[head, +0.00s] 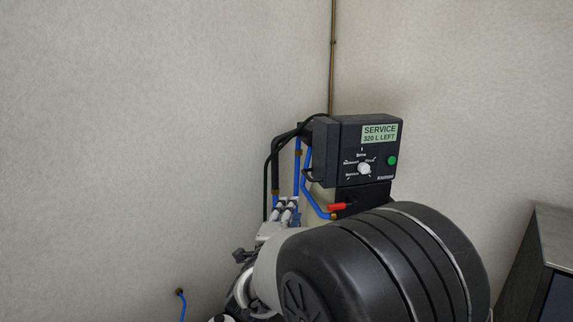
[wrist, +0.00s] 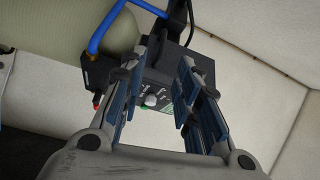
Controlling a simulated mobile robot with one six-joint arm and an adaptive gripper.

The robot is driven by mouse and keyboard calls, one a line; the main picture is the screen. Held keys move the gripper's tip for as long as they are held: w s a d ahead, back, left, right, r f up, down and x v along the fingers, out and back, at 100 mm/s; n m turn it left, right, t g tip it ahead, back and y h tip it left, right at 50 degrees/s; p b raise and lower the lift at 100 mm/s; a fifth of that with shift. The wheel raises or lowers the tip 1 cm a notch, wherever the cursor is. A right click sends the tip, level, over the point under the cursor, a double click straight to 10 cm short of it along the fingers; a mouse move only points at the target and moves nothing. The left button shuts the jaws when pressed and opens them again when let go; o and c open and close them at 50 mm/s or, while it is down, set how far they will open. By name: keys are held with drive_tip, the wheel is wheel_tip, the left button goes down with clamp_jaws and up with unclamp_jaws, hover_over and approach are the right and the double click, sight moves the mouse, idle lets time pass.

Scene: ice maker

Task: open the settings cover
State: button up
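A black control box (head: 350,150) is mounted in the room corner. It carries a green display reading "SERVICE 320 L LEFT", a white knob (head: 364,169) with markings around it, and a green button (head: 392,161). I cannot make out a separate settings cover; a thin dark handle-like loop (head: 314,177) shows at the box's left side. My gripper (head: 286,208) is below and left of the box in the head view. In the wrist view my gripper (wrist: 159,68) is open and empty, with the box (wrist: 160,75) and knob (wrist: 150,100) showing between and beyond its fingers.
A red valve handle (head: 337,206) and blue pipes (head: 306,175) sit below and left of the box. Dark hoses (head: 268,170) run down beside it. A dark cabinet with a grey top (head: 555,240) stands at the right.

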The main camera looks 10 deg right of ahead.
sight(306, 177)
drive_tip(key=r+p+x, duration=0.1)
drive_tip(key=x, duration=1.6)
drive_tip(key=shift+s+d+h+p, duration=0.15)
drive_tip(key=shift+d+h+p, duration=0.2)
drive_tip(key=shift+d+h, duration=0.05)
drive_tip(key=shift+c, duration=0.4)
clamp_jaws()
